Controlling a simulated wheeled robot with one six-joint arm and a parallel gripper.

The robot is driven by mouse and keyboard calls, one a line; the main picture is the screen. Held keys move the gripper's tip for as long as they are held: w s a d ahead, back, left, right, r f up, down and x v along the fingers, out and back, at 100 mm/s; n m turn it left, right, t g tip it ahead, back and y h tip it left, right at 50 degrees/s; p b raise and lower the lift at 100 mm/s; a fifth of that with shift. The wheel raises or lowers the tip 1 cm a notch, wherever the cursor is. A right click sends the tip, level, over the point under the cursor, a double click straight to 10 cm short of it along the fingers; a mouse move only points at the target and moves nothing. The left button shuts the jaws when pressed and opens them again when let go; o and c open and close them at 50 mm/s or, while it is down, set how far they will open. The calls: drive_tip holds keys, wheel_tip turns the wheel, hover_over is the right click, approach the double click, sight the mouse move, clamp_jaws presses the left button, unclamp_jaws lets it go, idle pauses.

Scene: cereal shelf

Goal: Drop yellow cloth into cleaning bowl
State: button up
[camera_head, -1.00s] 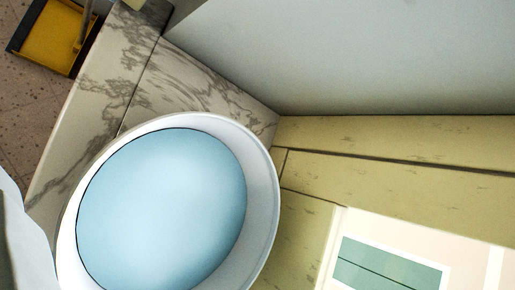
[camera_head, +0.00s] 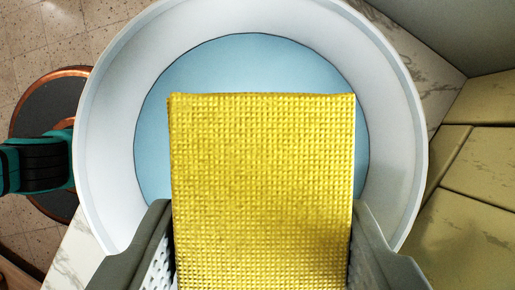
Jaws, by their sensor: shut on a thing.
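The yellow cloth (camera_head: 262,180) has a woven texture and stands flat and wide between the fingers of my gripper (camera_head: 262,245), which is shut on it. The cleaning bowl (camera_head: 108,130) is white and round, with a light blue inside bottom (camera_head: 255,65). The cloth appears over the bowl's opening in the camera view and covers much of the blue bottom. I cannot tell how high the cloth is above it. The near part of the bowl is hidden by the cloth and the fingers.
The bowl stands on a marble-patterned surface (camera_head: 412,58). A grey wall (camera_head: 455,30) is at the upper right, with yellowish panels (camera_head: 480,165) below it. My base and a teal-and-black part of me show at the left, over the tiled floor (camera_head: 60,28).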

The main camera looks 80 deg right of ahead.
drive_tip(key=shift+f, duration=1.1)
drive_tip(key=o, duration=1)
drive_tip(key=shift+o, duration=0.2)
drive_tip(key=v, duration=1.7)
drive_tip(key=shift+r, duration=0.15)
